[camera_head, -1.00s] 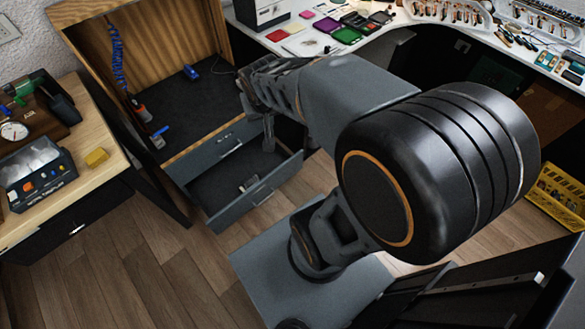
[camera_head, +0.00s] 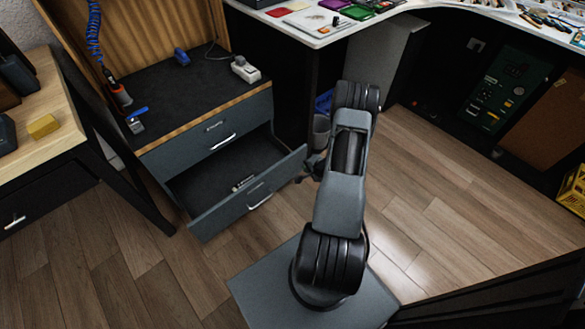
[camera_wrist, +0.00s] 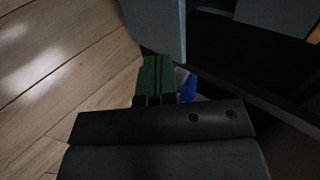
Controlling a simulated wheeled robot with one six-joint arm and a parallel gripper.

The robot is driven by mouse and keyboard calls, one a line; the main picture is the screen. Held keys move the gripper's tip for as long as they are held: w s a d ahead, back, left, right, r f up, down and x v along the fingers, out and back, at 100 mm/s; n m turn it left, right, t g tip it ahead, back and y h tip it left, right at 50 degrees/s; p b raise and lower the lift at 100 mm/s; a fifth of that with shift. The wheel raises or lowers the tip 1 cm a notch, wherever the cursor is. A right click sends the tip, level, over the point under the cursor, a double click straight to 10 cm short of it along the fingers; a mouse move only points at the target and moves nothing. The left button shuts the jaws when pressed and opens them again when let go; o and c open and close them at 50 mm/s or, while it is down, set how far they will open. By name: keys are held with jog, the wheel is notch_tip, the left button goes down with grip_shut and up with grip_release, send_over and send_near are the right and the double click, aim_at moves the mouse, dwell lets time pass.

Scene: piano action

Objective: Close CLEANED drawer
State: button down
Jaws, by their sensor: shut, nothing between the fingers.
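The grey cabinet's lower drawer (camera_head: 250,196) is pulled out, with a bar handle and a label too small to read. The upper drawer (camera_head: 215,132) is shut. My gripper (camera_head: 312,168) is low, just beyond the right end of the open drawer's front, partly hidden by my arm; I cannot tell whether it touches. In the wrist view my green fingers (camera_wrist: 156,78) are shut and empty, close to a grey panel (camera_wrist: 156,25) that looks like the drawer front.
A bin (camera_head: 321,130) with a blue liner stands right of the cabinet, behind my gripper. A wooden-topped bench (camera_head: 60,150) stands at left. Tools lie on the cabinet top.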

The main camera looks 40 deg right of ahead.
aim_at(287, 161)
jog(key=b+x, duration=0.1)
jog(key=x, duration=0.3)
jog(key=b+x, duration=0.2)
jog(key=x, duration=0.2)
jog(key=b+x, duration=0.2)
jog(key=x, duration=0.2)
jog(key=shift+w+a+r, duration=0.2)
jog(key=shift+w+r, duration=0.05)
jog(key=shift+w, duration=0.15)
jog(key=shift+w+a+r+b, duration=0.1)
jog(key=shift+w+b, duration=0.25)
jog(key=shift+w, duration=0.3)
